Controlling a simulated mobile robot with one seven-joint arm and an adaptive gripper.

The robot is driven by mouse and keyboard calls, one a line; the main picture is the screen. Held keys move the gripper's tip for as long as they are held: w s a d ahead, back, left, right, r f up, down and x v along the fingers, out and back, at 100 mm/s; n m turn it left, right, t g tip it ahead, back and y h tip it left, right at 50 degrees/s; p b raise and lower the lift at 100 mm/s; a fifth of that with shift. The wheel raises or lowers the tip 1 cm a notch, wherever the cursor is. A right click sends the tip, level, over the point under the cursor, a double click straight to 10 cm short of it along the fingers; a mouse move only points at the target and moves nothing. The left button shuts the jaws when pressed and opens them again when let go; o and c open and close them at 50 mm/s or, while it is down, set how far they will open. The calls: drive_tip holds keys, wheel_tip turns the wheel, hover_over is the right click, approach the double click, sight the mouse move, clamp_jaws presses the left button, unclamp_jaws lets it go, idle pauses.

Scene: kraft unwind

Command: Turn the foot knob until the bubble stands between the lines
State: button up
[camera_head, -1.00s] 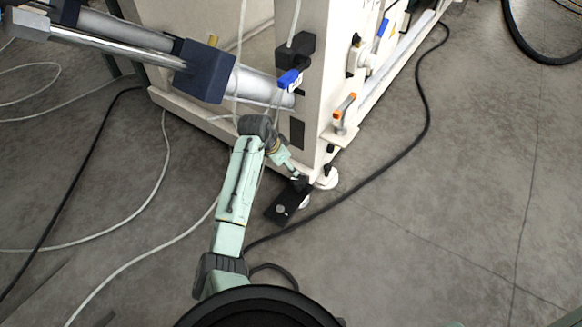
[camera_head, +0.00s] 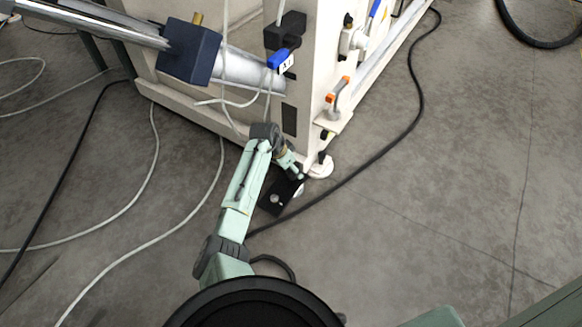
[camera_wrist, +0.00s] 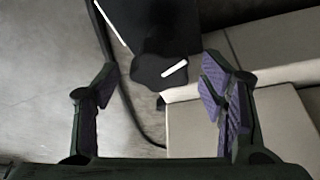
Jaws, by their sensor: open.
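The foot knob (camera_wrist: 158,72) is dark and lobed, with a white mark on top, in the upper middle of the wrist view. My gripper (camera_wrist: 160,90) is open, one purple-padded finger at either side of the picture. The knob shows between and slightly beyond the fingertips, apart from both. In the head view my gripper (camera_head: 299,176) is low beside the white foot (camera_head: 319,167) at the machine's near corner; its fingers are too small to make out. I cannot make out the bubble or its lines in either view.
A black plate (camera_head: 279,196) with a light round spot lies beside the foot. A pale machine cabinet (camera_head: 308,100) rises behind it, with an orange-ended handle (camera_head: 338,88) low on its side. A black cable (camera_head: 378,152) curves along the floor. Open floor lies to the right.

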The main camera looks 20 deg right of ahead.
drive_tip(key=c, duration=1.2)
drive_tip(key=shift+o, duration=0.2)
drive_tip(key=shift+s+d+r+n+p, duration=0.1)
drive_tip(key=shift+r+n+p, duration=0.2)
drive_tip(key=shift+p, duration=0.55)
drive_tip(key=n+p, duration=0.1)
drive_tip(key=p, duration=0.2)
drive_tip(key=shift+s+r+n+t, duration=0.1)
drive_tip(key=shift+r+n+t, duration=0.05)
drive_tip(key=shift+n+t, duration=0.25)
drive_tip(key=shift+n+y+p, duration=0.3)
drive_tip(key=shift+n+p, duration=0.5)
drive_tip(key=shift+p, duration=0.25)
drive_tip(key=shift+f+n+t, duration=0.4)
drive_tip(key=shift+n, duration=0.1)
drive_tip(key=o, duration=1.2)
drive_tip(key=shift+c, duration=0.2)
